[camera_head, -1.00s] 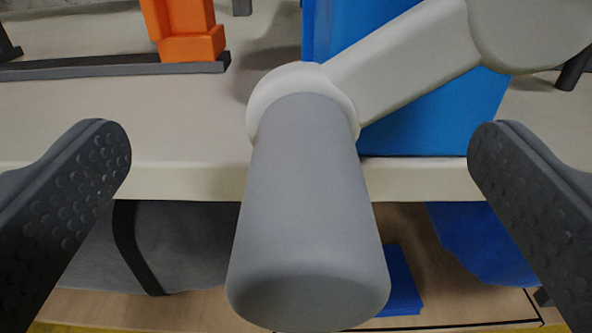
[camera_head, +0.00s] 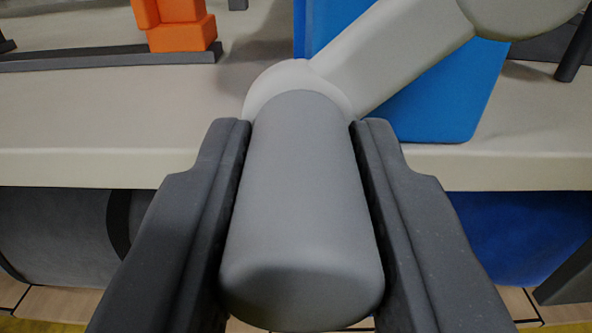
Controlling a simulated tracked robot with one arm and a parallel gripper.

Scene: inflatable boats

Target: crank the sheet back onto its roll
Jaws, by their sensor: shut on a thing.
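The crank's grey cylindrical handle (camera_head: 300,210) points toward me in the middle of the view. It joins a cream crank arm (camera_head: 395,55) that runs up and right to a round hub (camera_head: 520,12) at the top right edge. My gripper (camera_head: 303,125) is shut on the handle, with one dark finger along each side of it. A blue block-like part (camera_head: 440,95) stands behind the crank arm on the bench. The sheet and its roll cannot be made out for certain.
A pale bench (camera_head: 90,125) spans the view behind the handle. An orange part (camera_head: 180,30) stands by a dark rail (camera_head: 110,60) at the upper left. Below the bench edge are a grey rounded thing (camera_head: 55,230) and a blue one (camera_head: 520,235).

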